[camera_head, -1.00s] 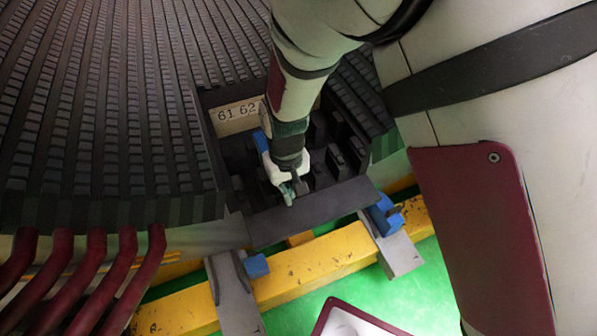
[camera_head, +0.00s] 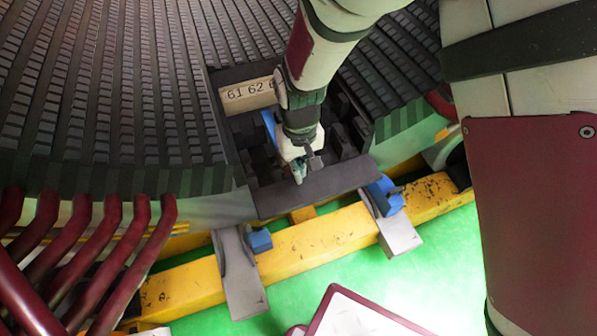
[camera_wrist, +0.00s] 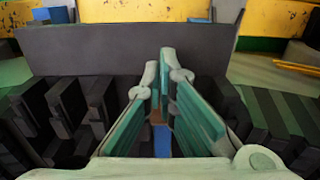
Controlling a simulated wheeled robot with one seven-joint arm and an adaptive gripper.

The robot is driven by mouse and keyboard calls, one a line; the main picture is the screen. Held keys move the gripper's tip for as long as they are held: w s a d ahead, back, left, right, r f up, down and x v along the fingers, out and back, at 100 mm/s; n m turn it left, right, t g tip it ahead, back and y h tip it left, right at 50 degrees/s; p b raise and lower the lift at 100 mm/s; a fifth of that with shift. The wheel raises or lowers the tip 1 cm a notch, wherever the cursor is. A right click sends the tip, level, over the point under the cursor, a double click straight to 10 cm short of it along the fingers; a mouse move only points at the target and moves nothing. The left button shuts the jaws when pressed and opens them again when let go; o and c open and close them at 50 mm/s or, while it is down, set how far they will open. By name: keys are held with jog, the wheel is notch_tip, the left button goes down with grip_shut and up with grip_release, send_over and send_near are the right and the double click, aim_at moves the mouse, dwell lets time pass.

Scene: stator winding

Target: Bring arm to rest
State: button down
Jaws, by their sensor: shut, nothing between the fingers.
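My gripper (camera_head: 299,178) is over the dark recess in the stator (camera_head: 100,90), just behind the recess's front wall (camera_head: 320,188). In the wrist view my gripper's green-padded fingers (camera_wrist: 160,62) come together near their tips, with nothing seen held between them. The front wall (camera_wrist: 125,48) stands just beyond the fingertips in that view. Dark upright blocks (camera_wrist: 75,105) stand on both sides of the fingers. A blue piece (camera_wrist: 162,142) shows below, between the fingers. Whether the fingers touch anything in the recess cannot be told.
A wooden strip marked 61 62 (camera_head: 248,94) lies at the back of the recess. A yellow beam (camera_head: 330,238) with grey brackets (camera_head: 240,275) and blue blocks (camera_head: 260,241) runs in front. Dark red pipes (camera_head: 110,235) stand at left. Green floor (camera_head: 430,270) is open at lower right.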

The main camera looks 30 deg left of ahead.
notch_tip(320, 180, up, 6)
jog(key=shift+f+p, duration=0.1)
jog(key=shift+p, duration=0.5)
jog(key=shift+d, duration=0.1)
jog(key=d+r+m, duration=0.5)
jog(key=d+r, duration=1.4)
jog(key=d, duration=0.4)
jog(key=s+d+r+m+t, duration=0.1)
jog(key=s+d+r+m, duration=0.15)
jog(key=s+d, duration=0.6)
jog(key=s+d+r+m, duration=0.2)
jog(key=s+d+m, duration=0.1)
jog(key=s+d, duration=0.5)
notch_tip(320, 180, up, 18)
jog(key=a+t+p, duration=0.1)
jog(key=t+p, duration=0.2)
jog(key=p, duration=1.4)
jog(key=shift+s+r, duration=0.15)
jog(key=shift+s, duration=0.25)
jog(key=shift+n, duration=0.25)
